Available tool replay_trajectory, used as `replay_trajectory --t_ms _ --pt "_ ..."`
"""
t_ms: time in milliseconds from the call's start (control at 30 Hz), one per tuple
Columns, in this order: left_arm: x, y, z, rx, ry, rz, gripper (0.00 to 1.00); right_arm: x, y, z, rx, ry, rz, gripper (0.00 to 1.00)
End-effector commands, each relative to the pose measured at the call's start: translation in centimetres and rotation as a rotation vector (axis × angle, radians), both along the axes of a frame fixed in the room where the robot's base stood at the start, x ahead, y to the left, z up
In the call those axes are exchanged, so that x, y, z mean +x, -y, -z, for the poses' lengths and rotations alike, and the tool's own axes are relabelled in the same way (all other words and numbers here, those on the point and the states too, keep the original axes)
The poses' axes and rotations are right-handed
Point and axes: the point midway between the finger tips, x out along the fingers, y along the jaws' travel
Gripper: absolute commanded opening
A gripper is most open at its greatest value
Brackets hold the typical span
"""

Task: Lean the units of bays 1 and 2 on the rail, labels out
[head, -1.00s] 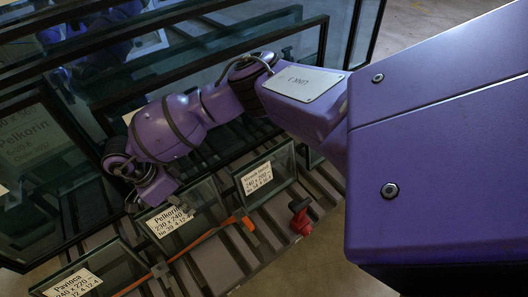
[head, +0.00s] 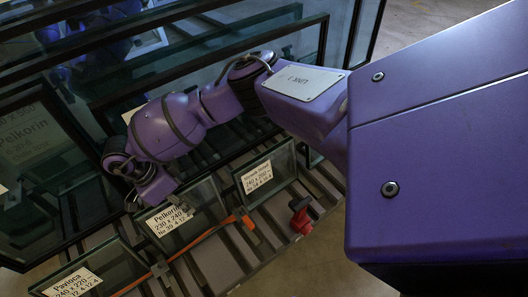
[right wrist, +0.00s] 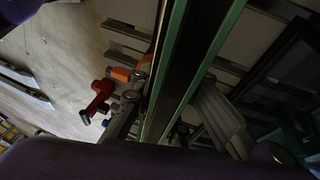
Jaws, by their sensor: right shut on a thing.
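Three small glass units with white labels stand in a row on the slatted rack. The middle one, labelled Pelkorin 230 x 240 (head: 205,195), is at my right gripper (head: 136,200), which is at its left upper edge. The gripper is partly hidden by the wrist. In the right wrist view the green-edged unit (right wrist: 181,75) runs between the gripper fingers (right wrist: 166,112), shut on it. The Pavinca unit (head: 118,262) is at lower left; another labelled unit (head: 282,160) is to the right. Labels face the viewer. The bay numbers and the rail cannot be made out surely. My left gripper is out of view.
Large dark-framed glass panes (head: 28,165) stand behind and to the left, close to my right arm. An orange bar (head: 195,245) crosses in front of the small units. A red clamp-like tool (head: 301,214) is on the right. Floor shows at lower right.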

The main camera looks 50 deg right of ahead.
Motion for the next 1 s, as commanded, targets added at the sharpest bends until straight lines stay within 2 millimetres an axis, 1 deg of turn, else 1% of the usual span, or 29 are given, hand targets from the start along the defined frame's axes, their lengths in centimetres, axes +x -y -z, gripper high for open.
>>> replay_trajectory --t_ms 767,800,933,967,1000 --pt "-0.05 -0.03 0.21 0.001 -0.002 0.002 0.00 -0.35 0.00 0.81 0.000 -0.004 0.001 0.00" --pt "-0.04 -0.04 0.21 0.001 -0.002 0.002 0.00 -0.35 0.01 0.81 0.000 -0.005 0.002 0.18" --pt "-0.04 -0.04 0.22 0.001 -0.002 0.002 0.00 -0.37 0.03 0.84 0.000 -0.004 0.002 0.35" --pt "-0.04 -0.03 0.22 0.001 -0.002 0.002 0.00 -0.36 0.03 0.84 0.000 -0.004 0.002 0.37" --pt "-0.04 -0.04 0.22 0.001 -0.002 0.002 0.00 -0.35 0.02 0.84 0.000 -0.004 0.002 0.37"
